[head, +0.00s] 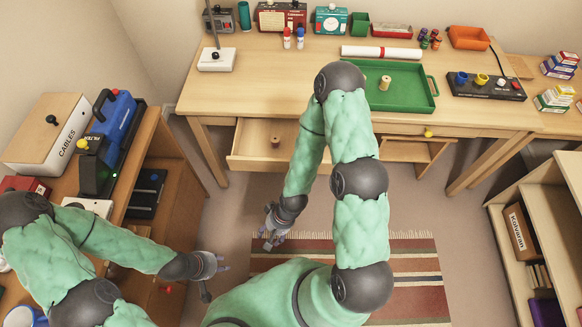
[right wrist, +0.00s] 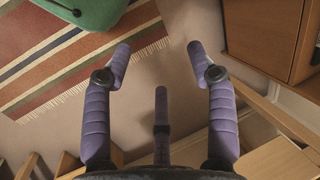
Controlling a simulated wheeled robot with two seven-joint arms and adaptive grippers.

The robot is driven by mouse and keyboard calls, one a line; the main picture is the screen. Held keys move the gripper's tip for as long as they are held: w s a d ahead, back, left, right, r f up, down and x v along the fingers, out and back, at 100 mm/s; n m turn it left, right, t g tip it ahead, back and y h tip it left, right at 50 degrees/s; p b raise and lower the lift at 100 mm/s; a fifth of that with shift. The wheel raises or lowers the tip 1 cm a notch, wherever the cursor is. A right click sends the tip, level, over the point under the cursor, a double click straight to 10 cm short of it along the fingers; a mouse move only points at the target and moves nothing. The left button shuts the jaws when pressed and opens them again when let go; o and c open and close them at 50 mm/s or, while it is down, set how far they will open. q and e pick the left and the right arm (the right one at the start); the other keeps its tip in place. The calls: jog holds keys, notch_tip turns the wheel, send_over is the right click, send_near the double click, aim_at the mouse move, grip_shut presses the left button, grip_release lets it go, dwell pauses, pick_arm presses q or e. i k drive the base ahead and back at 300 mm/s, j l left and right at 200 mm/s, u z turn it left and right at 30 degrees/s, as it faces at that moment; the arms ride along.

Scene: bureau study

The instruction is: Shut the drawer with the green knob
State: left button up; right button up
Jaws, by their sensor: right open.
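An open drawer (head: 285,163) sticks out from under the left part of the desk in the head view. A small brown wooden piece (head: 275,142) shows in it. No green knob can be made out; the outer face of this drawer is seen too steeply from above. A yellow knob (head: 428,133) shows at the desk's right drawer, which looks shut. My right gripper (head: 272,238) is low over the floor in front of the open drawer, apart from it. In the right wrist view its fingers (right wrist: 160,65) are spread and empty. My left gripper (head: 221,264) is beside the left cabinet; its opening is unclear.
The desk (head: 280,75) carries a green tray (head: 410,98), a switch box (head: 485,87) and several small things. A left cabinet (head: 150,185) with a red knob (head: 165,288) and a right shelf (head: 505,205) flank me. A striped rug (head: 405,258) lies on the floor between.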

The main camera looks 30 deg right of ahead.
aim_at(252, 150)
jog(key=i+l+z, duration=0.1)
jog(key=z, duration=0.25)
jog(key=i+z, duration=0.2)
jog(key=z, duration=0.15)
jog(key=i+z, duration=0.3)
jog(key=k+l, duration=0.65)
